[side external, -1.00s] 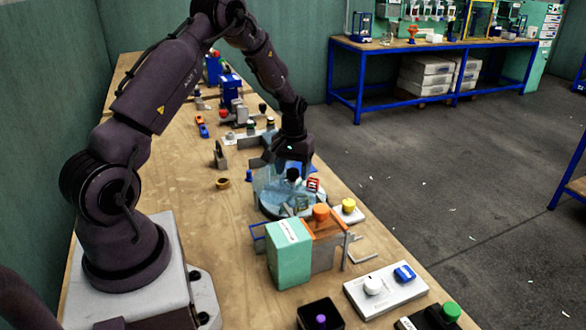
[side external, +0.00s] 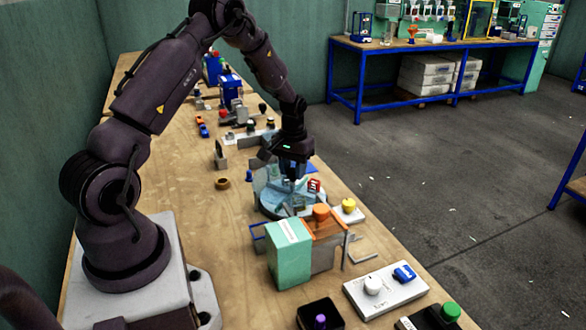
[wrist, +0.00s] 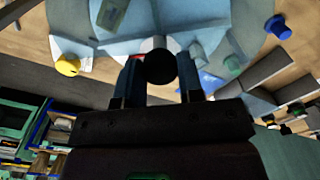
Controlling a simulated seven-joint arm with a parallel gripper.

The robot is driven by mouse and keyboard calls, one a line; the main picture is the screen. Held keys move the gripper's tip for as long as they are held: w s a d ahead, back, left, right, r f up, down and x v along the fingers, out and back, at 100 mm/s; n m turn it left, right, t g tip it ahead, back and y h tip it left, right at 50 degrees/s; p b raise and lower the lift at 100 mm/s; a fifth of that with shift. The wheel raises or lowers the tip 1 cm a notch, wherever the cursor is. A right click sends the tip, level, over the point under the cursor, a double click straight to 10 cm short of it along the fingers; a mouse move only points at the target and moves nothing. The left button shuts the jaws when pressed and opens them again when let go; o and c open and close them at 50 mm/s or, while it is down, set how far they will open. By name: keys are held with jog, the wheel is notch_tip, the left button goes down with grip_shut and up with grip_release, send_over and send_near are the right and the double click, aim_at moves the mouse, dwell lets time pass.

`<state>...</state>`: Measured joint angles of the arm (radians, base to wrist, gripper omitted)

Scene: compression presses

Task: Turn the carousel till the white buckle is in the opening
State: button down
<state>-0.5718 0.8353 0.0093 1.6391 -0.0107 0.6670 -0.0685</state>
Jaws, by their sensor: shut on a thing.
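The carousel (side external: 272,203) is a round, light-blue, see-through turntable with upright dividers, in the middle of the bench. My gripper (side external: 292,174) is over its centre, pointing down. In the wrist view its two fingers stand on either side of the black centre knob (wrist: 160,63), shut on it. The carousel also shows in the wrist view (wrist: 205,18), with an olive-green piece (wrist: 110,13) and a small green piece (wrist: 232,62). A pale piece (wrist: 197,50) lies near the knob. I cannot tell whether it is the white buckle. The fingers hide part of the carousel.
A red-framed sign (side external: 314,185) stands at the carousel's right edge. A yellow button (side external: 348,204) is on a pale base beside it.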

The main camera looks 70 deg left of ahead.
jog(key=shift+m, duration=7.8)
jog(key=shift+r+m, duration=0.1)
jog(key=shift+m, duration=0.5)
jog(key=c, duration=0.8)
grip_release()
jog(key=shift+o, duration=0.2)
